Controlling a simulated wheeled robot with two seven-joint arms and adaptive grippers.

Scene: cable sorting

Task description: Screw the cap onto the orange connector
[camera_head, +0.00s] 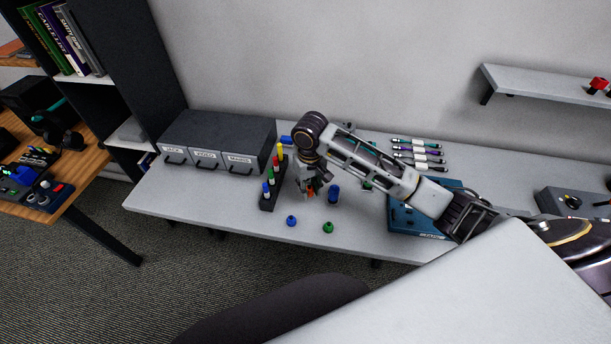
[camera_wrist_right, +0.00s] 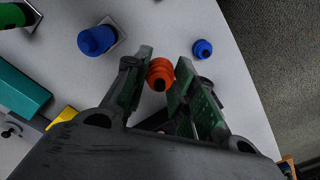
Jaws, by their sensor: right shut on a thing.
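My right gripper (camera_head: 309,190) points down over the front of the grey table, just right of the rack of coloured pegs. A bit of orange also shows under the gripper in the head view (camera_head: 310,193). The orange connector cannot be told apart from the cap; the gripper hides much of this spot, so I cannot tell whether they touch. My left gripper is not in view.
A blue connector (camera_head: 333,194) stands just right of the gripper. A blue cap (camera_head: 291,221) and a green cap (camera_head: 328,227) lie near the front edge. The peg rack (camera_head: 268,200) is close on the left, before grey drawers (camera_head: 222,150). A blue tray (camera_head: 405,221) lies right.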

